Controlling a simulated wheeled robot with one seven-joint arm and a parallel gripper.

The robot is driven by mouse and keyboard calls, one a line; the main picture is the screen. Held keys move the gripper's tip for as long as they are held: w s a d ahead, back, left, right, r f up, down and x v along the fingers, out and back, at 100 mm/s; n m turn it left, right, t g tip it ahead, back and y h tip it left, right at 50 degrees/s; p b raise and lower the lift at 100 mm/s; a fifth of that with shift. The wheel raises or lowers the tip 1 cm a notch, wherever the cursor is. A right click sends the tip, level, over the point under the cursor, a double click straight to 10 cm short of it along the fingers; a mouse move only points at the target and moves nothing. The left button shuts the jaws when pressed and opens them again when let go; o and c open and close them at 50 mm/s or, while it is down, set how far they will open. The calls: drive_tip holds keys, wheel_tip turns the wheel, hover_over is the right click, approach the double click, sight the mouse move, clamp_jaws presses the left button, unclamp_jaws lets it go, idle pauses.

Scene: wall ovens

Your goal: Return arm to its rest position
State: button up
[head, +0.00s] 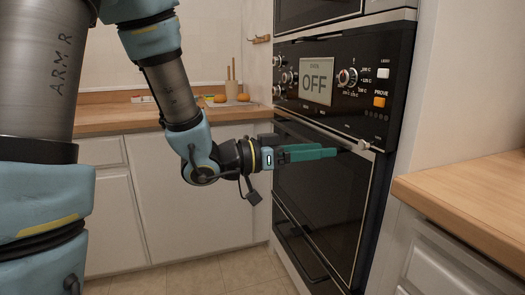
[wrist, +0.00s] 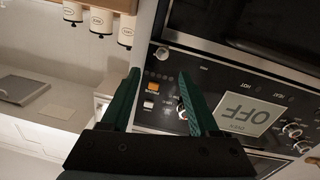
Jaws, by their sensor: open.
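My gripper (head: 336,153) is in front of the wall oven (head: 318,200), level with the top of its door and just below the control panel (head: 345,85). In the head view its green fingers point right, toward the oven. Contact with the oven cannot be told. In the wrist view the gripper (wrist: 159,73) is open, its two green fingers apart with nothing held between them. The control panel shows behind the fingers there, upside down. The display (head: 317,82) reads OFF. My arm is stretched out from the left side of the head view.
A wooden counter (head: 455,190) juts out at the right of the oven. Another counter (head: 120,117) runs behind my arm at the left, with orange fruit (head: 243,97) on it. The oven handle (head: 365,147) sticks out near my fingertips. Tiled floor (head: 245,270) shows below.

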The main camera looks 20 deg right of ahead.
drive_tip(key=w+a+f+n+t+y, duration=0.45)
drive_tip(key=w+a+t, duration=0.2)
drive_tip(key=w, duration=0.45)
drive_tip(key=w+a+f+n+t+y, duration=0.2)
drive_tip(key=w+a+f+n+y, duration=0.15)
drive_tip(key=a, duration=0.35)
drive_tip(key=w+a+f+n+t+y, duration=0.2)
drive_tip(key=w+a+f+y, duration=0.15)
drive_tip(key=a, duration=0.45)
drive_tip(key=s+a+f+n+g+y, duration=0.2)
drive_tip(key=s+a+n+g+y, duration=0.1)
drive_tip(key=s+a, duration=0.4)
drive_tip(key=s+a+f+n+g+y, duration=0.2)
drive_tip(key=s+a+n+g+y, duration=0.15)
drive_tip(key=a, duration=0.55)
wheel_tip(320, 180, up, 14)
drive_tip(key=p, duration=1.4)
drive_tip(key=shift+s+f, duration=0.2)
drive_tip(key=shift+s, duration=0.1)
drive_tip(key=shift+o, duration=0.3)
